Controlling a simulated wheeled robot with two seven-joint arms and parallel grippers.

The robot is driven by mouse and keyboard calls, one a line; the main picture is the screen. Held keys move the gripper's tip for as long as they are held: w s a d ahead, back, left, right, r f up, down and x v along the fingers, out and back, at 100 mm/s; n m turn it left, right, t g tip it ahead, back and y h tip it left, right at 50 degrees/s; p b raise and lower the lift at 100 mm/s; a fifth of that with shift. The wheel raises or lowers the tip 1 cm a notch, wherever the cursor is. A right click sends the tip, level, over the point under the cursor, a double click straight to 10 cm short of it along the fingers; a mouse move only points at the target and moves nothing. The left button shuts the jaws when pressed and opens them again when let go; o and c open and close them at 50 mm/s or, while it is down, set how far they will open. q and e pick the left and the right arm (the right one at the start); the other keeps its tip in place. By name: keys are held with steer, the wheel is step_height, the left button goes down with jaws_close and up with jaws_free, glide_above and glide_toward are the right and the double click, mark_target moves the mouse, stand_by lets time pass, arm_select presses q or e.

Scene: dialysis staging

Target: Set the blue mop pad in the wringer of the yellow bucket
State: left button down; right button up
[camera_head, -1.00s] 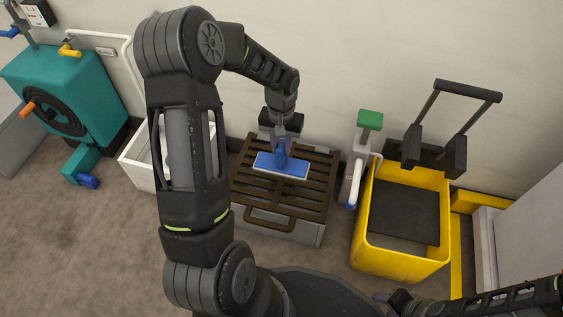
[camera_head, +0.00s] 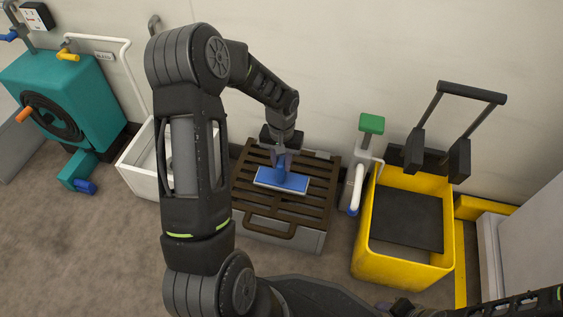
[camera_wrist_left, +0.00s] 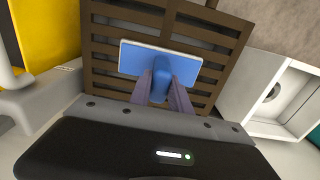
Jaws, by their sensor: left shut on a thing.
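The blue mop pad (camera_head: 281,181) is a flat rectangle with a pale edge and a raised blue grip. My left gripper (camera_head: 284,165) is shut on that grip. The pad is over the brown slatted grate; I cannot tell whether it touches the slats. In the left wrist view, the pad (camera_wrist_left: 135,58) lies across the fingertips (camera_wrist_left: 163,85). The yellow bucket (camera_head: 398,270) stands to the right, with a dark panel inside. The wringer (camera_head: 458,160), with dark blocks and a tall bar handle, is at its back edge. My right gripper is not seen.
The brown grate (camera_head: 262,229) tops a grey box. A white dispenser with a green top (camera_head: 371,124) stands between grate and bucket. A white basin (camera_head: 142,180) and a teal hose reel (camera_head: 45,90) are at left. The wall is close behind; bare floor lies in front.

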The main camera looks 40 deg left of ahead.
arm_select(q)
steer(key=shift+f, duration=0.15)
steer(key=c, duration=1.2)
jaws_free()
step_height(320, 180, up, 12)
steer(key=p, duration=0.5)
steer(key=shift+r, duration=0.2)
